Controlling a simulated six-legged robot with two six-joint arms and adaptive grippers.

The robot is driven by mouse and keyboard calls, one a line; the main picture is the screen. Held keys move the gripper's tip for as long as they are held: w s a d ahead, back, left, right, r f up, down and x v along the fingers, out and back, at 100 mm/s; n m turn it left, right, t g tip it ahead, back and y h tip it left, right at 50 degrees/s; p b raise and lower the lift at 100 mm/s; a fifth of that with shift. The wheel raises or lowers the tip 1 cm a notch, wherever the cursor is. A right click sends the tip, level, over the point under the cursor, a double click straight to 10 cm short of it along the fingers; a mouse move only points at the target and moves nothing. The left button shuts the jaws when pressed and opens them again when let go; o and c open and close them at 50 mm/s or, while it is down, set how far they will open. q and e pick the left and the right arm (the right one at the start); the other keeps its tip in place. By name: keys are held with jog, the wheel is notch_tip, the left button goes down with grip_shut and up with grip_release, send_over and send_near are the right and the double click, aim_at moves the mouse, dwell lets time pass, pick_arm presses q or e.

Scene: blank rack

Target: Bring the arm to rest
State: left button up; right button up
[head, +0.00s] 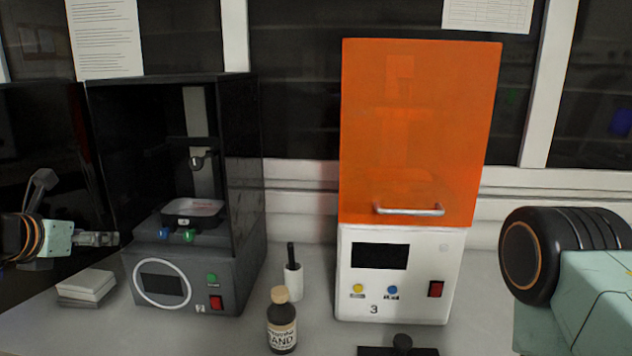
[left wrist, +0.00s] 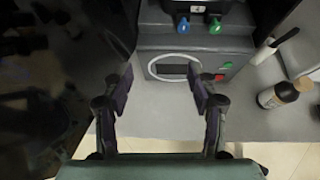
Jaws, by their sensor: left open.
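My left gripper (head: 112,239) comes in from the left edge in the head view, in front of the left side of a dark machine. In the left wrist view it (left wrist: 162,84) is open, with its two fingers spread and nothing between them. The front panel of the dark machine (head: 190,276) shows beyond the fingers in the left wrist view (left wrist: 205,66). I cannot tell the exact gap between the fingertips and the machine. A teal and black part of my right arm shows at the right of the head view, but its gripper is out of frame.
A white machine (head: 402,318) with a shut orange cover (head: 420,130) stands right of the dark machine. A brown bottle (head: 282,328) and a white holder with a black handle (head: 292,280) stand between them. A stack of white pieces (head: 86,285) lies at left on the bench (head: 120,330).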

pick_arm(q)
jog(key=s+d+f+m+g, duration=0.2)
jog(key=s+d+f+m, duration=0.2)
jog(key=f+m, duration=0.45)
jog(key=s+d+f+m+g+b, duration=0.1)
jog(key=s+d+f+m, duration=0.5)
jog(key=m, duration=0.4)
jog(key=s+d+f+m+g, duration=0.2)
jog(key=s+d+f+m, duration=0.1)
jog(key=f+m, duration=0.6)
jog(key=s+d+f+m+g, duration=0.2)
jog(key=s+f, duration=0.3)
jog(key=s, duration=0.3)
jog(key=s+d+f+m+g, duration=0.1)
jog(key=s+f+m+g, duration=0.1)
jog(key=s+f, duration=0.3)
jog(key=s+d+f+m+g, duration=0.2)
jog(key=s+f, duration=0.3)
jog(key=s, duration=0.7)
jog(key=shift+s+d+m+g+b, duration=0.3)
jog(key=shift+d+m+g+b, duration=0.15)
jog(key=shift+m, duration=0.4)
jog(key=shift+a, duration=0.1)
